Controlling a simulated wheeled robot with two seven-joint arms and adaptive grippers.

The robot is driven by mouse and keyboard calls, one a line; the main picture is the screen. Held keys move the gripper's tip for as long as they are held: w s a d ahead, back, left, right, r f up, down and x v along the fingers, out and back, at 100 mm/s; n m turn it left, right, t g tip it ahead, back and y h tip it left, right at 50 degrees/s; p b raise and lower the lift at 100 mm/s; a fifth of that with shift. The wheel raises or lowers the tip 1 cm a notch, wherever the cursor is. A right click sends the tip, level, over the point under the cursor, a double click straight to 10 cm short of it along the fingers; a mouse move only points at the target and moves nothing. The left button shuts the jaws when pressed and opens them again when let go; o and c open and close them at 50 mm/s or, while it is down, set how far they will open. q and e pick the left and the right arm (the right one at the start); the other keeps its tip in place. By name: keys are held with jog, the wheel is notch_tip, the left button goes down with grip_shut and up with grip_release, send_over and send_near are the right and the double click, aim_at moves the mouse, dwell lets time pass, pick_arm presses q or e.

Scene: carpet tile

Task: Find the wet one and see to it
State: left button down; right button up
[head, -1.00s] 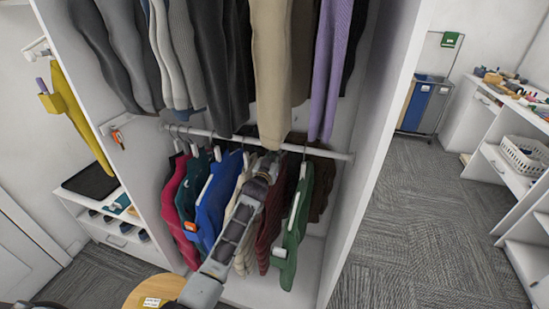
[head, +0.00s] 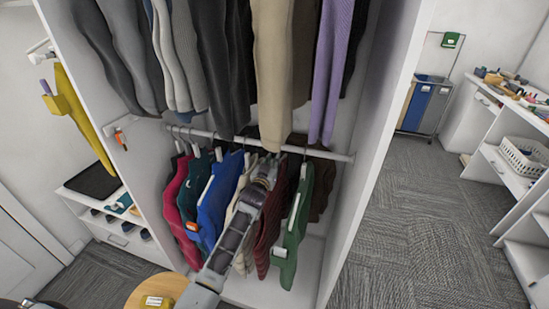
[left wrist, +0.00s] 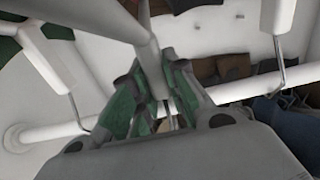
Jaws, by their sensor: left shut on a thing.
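Several garments hang on hangers from the lower rail (head: 205,132): a crimson one (head: 174,205), a dark teal one (head: 193,190), a blue one (head: 216,200), a cream one (head: 239,212), a maroon one (head: 271,225) and a green one (head: 294,235). No wet patch can be made out on any. My left gripper (head: 267,167) is at the rail, in front of the cream and maroon garments. In the left wrist view, its fingers (left wrist: 160,95) are shut around a hanger (left wrist: 147,42). Which garment it carries is unclear. My right gripper is not in view.
Trousers and knitwear (head: 270,75) hang just above. The wardrobe's right side panel (head: 365,130) stands close by. A round wooden top (head: 158,287) is low in front. A bin cart (head: 425,100) and a shelf with a white basket (head: 525,155) stand right, beyond open carpet (head: 400,220).

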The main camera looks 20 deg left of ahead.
pick_arm(q)
jog(key=shift+s+r, duration=0.15)
jog(key=shift+s, duration=0.5)
jog(key=shift+s+p, duration=0.45)
jog(key=shift+s, duration=0.2)
jog(key=shift+s+a+p, duration=0.1)
jog(key=shift+s+p, duration=1.15)
jog(key=shift+s, duration=1.1)
jog(key=shift+s+p, duration=0.7)
jog(key=shift+s, duration=0.7)
jog(key=shift+s+a+p, duration=0.1)
jog(key=shift+s+p, duration=0.6)
jog(key=shift+s, duration=0.8)
jog(key=s+a+p, duration=0.1)
jog(key=s+p, duration=0.2)
jog(key=s, duration=2.9)
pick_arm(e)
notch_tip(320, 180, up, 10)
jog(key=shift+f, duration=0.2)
